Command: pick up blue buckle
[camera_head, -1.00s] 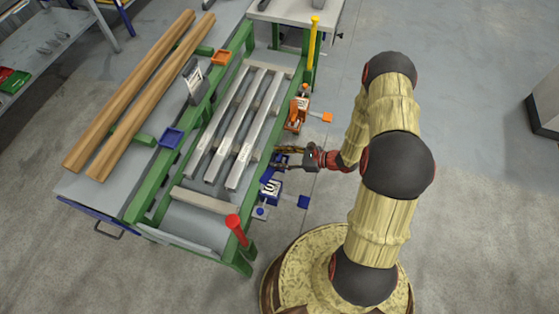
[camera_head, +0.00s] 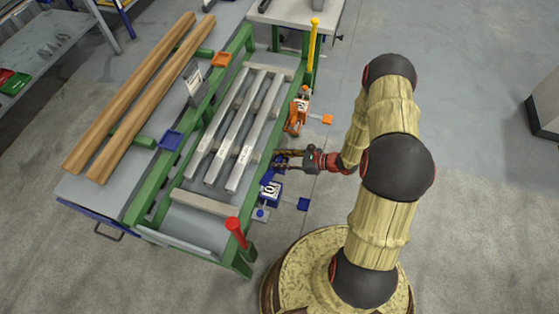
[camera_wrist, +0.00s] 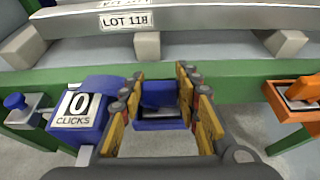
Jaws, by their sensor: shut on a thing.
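The blue buckle (camera_wrist: 158,97) is between the two yellow-sided fingers of my gripper (camera_wrist: 160,78) in the wrist view, in front of the green rail. My gripper is shut on it; the exact contact with the fingers is hard to make out. In the head view my gripper (camera_head: 281,160) is at the right side of the green-framed table, and the buckle is too small to tell there. Left of the fingers in the wrist view is a blue block (camera_wrist: 78,107) labelled "10 CLICKS"; it also shows in the head view (camera_head: 270,190).
The green table frame (camera_wrist: 230,82) and metal bars (camera_wrist: 210,17), one labelled "LOT 118", lie just beyond my fingers. An orange device (camera_wrist: 297,93) is at the right. A red post (camera_head: 237,230) and yellow post (camera_head: 313,45) stand at the frame.

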